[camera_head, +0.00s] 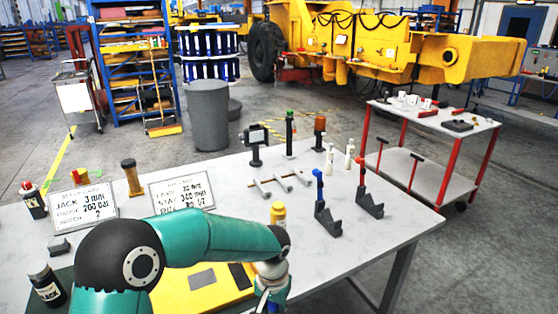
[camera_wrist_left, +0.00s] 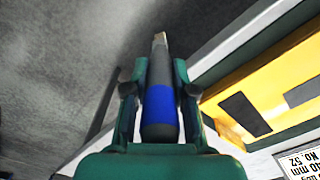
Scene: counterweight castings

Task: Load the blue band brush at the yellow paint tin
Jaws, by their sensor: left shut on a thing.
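The brush (camera_wrist_left: 159,88) with a blue band is held between the two fingers of my left gripper (camera_wrist_left: 154,80) in the left wrist view. Its pale tip points away from the wrist and is clear of the fingers. In the head view my left gripper (camera_head: 268,296) is at the bottom edge, with only a bit of blue showing there; the rest is cut off. The yellow paint tin (camera_head: 278,214) stands upright on the table, beyond my left gripper and apart from it. My right gripper is not in view.
A yellow plate (camera_head: 200,293) lies under my left arm. Black stands with a blue upright (camera_head: 325,218) and a red upright (camera_head: 368,204) are right of the tin. Short rods (camera_head: 285,183) lie behind it. Sign boards (camera_head: 181,194) stand left. The table's right front is clear.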

